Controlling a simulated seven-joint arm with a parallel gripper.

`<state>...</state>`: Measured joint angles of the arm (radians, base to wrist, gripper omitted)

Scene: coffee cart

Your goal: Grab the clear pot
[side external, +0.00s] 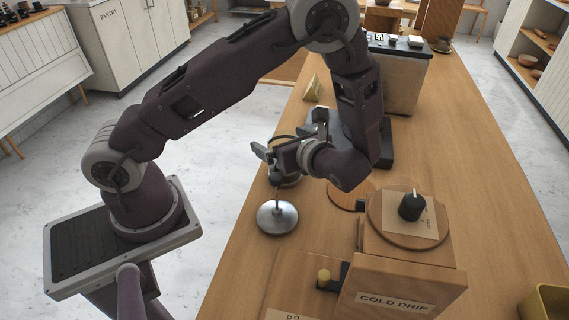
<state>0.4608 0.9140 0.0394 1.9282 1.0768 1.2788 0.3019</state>
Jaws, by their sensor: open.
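My gripper (268,152) is low over the left edge of the wooden counter, with its jaws open and pointing left in the side view. A small round vessel (287,182) shows partly below and behind the gripper; it may be the clear pot, but the gripper and wrist hide most of it. I cannot tell whether the fingers are around it or only beside it, or whether they touch it. A shiny metal disc with a thin upright stem (277,217) stands on the counter just in front of the gripper.
A wooden box labelled COLD DRIP (408,285) stands at the front, near a wooden unit with a black knob (411,206). A boxy machine (397,80) is at the back. A yellowish bin (545,302) is at the front right. The counter's right side (480,150) is clear.

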